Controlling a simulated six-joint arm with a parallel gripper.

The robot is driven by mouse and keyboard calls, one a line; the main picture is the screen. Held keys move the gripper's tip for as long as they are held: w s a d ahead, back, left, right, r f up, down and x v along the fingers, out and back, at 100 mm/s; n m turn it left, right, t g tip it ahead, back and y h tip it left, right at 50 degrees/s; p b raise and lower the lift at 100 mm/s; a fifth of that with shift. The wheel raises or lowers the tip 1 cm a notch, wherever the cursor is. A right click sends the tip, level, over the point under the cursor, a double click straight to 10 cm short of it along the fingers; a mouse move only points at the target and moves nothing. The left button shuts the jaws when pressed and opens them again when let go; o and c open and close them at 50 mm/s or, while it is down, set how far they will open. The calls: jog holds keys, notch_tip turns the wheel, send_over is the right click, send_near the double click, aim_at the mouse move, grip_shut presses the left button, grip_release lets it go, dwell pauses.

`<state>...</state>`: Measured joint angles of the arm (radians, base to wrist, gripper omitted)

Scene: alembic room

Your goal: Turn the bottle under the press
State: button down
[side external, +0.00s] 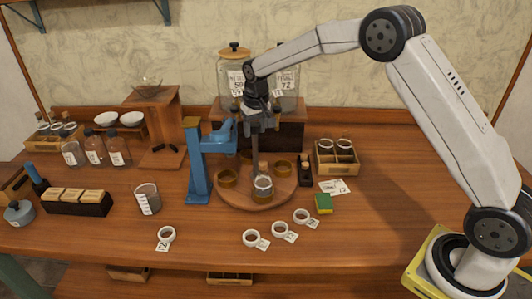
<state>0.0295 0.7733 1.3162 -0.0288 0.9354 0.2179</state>
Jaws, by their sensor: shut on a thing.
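A blue press (197,165) stands left of centre, its arm reaching right over a round wooden turntable (231,197). Brass ring holders sit on the turntable: one at the left (227,178), one at the right (282,168), one at the back partly hidden. A small labelled glass bottle (263,188) stands upright at the turntable's front. My gripper (258,168) points down behind and above this bottle and is shut at its top; the exact contact is too small to see. The bottle is to the right of the press arm and in front of it.
A dark small stand (305,172) and wooden crate (337,158) are at the right. A glass beaker (147,198) stands left. Large jars (233,75) stand behind.

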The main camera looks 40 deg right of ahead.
jog(key=shift+d+m, duration=0.1)
jog(key=shift+m, duration=0.4)
jog(key=shift+d+m+h, duration=0.15)
jog(key=shift+m+h, duration=0.15)
jog(key=shift+m, duration=2.4)
jog(key=shift+m+g, duration=0.5)
jog(key=shift+m, duration=2.5)
